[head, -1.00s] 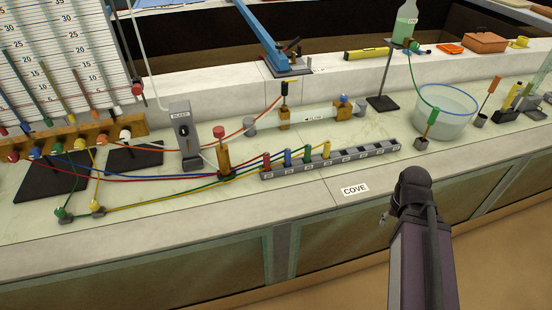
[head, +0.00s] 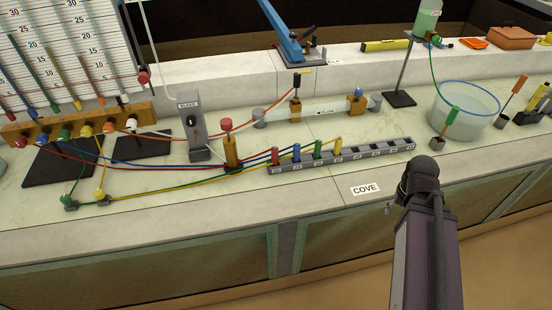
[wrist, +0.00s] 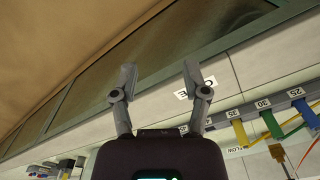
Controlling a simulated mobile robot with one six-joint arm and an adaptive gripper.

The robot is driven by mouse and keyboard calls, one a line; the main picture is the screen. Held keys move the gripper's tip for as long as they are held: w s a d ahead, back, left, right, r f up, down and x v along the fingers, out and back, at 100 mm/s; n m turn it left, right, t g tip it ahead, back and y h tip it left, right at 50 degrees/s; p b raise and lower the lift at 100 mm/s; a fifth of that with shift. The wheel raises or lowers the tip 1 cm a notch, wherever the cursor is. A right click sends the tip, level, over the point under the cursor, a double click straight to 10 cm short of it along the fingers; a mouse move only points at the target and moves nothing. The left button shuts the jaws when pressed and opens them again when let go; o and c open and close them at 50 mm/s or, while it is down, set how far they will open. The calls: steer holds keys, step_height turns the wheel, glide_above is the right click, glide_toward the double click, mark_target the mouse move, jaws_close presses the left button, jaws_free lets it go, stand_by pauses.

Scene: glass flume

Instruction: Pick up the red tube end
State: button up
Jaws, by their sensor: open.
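The red tube end (head: 275,153) stands upright in the leftmost filled slot of the grey numbered rack (head: 345,158), with a red tube running left from it. Blue (head: 296,152), green (head: 318,149) and yellow (head: 338,146) tube ends stand to its right in the same rack. In the wrist view, my gripper (wrist: 158,70) is open and empty, its fingers spread over the bench's front edge. That view shows the yellow (wrist: 240,132), green (wrist: 270,122) and blue (wrist: 301,107) ends at the right; the red one is not visible there. My gripper is hidden in the head view.
A wooden post with a red knob (head: 226,125) stands left of the rack, beside a grey switch box (head: 191,128). Behind are a clear flow tube (head: 328,109) and black-topped plug (head: 297,82). A glass bowl (head: 465,115) stands right. The bench's front strip is bare around the COVE label (head: 366,189).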

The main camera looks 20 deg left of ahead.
steer(key=shift+o, duration=0.5)
steer(key=w+a+f+m+t+h+b, duration=0.1)
steer(key=w+a+t+h+b, duration=0.3)
steer(key=a, duration=0.7)
steer(key=w+a+f+m+h+b, duration=0.15)
steer(key=w+a, duration=0.35)
steer(key=a, duration=0.5)
steer(key=s+a+r+m+t+b, duration=0.1)
steer(key=s+a+t+b, duration=0.1)
steer(key=a, duration=1.1)
steer(key=s+a+r+m+t+b, duration=0.1)
steer(key=a+t, duration=0.4)
steer(key=a, duration=0.9)
steer(key=shift+s+a+b, duration=0.2)
steer(key=shift+s+b, duration=0.15)
steer(key=shift+b, duration=0.4)
steer(key=shift+y, duration=0.25)
